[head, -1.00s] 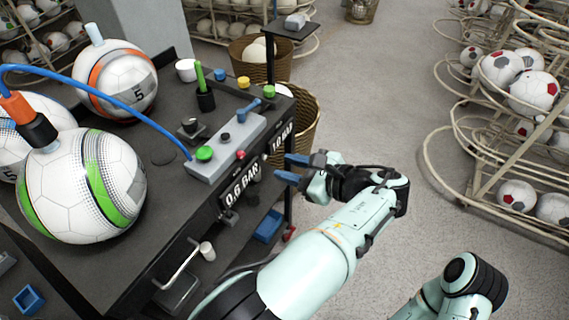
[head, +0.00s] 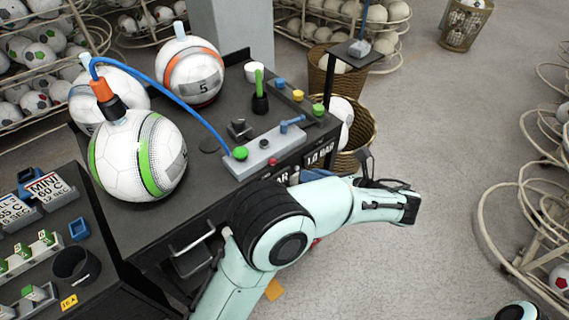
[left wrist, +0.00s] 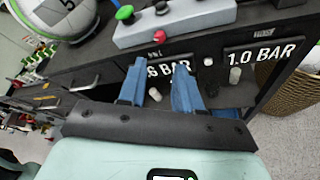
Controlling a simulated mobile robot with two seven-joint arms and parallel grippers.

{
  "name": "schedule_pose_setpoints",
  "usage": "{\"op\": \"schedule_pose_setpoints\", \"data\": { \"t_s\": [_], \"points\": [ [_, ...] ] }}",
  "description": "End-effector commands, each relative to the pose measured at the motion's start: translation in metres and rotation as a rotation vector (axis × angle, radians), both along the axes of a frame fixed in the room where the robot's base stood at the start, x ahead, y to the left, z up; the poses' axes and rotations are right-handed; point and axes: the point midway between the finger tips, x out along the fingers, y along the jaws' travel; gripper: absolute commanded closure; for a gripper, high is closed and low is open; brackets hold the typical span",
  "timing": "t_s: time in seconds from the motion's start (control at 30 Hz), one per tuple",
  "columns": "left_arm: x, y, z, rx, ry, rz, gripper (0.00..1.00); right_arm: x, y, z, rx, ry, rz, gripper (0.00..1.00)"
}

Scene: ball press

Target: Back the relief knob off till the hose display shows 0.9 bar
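The hose display (left wrist: 178,69) on the bench's front edge reads "6 BAR" in the left wrist view, its first digit hidden by a finger. In the head view the arm covers most of it. My left gripper (left wrist: 158,92) is open, its two blue fingers apart in front of the panel below the display. A small pale knob (left wrist: 154,94) shows between the fingertips, not clasped; I cannot tell whether it is the relief knob. The blue hose (head: 166,108) runs from the green-striped ball (head: 137,155) to the grey manifold (head: 262,152). My right gripper is out of view.
A second display (left wrist: 263,53) reads 1.0 BAR, with another pale knob (left wrist: 237,95) below it. A wicker basket (head: 362,140) stands beside the bench (head: 150,215). A ball rack (head: 510,200) is at the right, with open floor between.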

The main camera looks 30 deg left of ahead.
Motion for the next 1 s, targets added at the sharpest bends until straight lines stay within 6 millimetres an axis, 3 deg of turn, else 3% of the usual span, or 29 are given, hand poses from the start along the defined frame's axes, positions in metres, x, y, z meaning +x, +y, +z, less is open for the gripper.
{"op": "schedule_pose_setpoints", "data": {
  "t_s": [0.3,0.5,0.7,0.97,1.0],
  "points": [
    [0.011,0.064,-0.024,-0.001,0.000,0.006,0.66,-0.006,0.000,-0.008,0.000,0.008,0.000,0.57],
    [0.017,0.093,-0.034,0.000,-0.002,0.003,0.66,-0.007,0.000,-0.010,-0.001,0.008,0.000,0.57],
    [0.020,0.105,-0.038,-0.001,-0.002,0.001,0.66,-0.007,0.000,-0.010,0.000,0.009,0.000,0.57],
    [0.020,0.106,-0.038,-0.001,-0.002,0.001,0.66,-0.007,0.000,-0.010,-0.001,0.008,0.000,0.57],
    [0.020,0.106,-0.038,-0.001,-0.002,0.001,0.73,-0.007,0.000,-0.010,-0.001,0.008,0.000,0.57]
  ]
}}
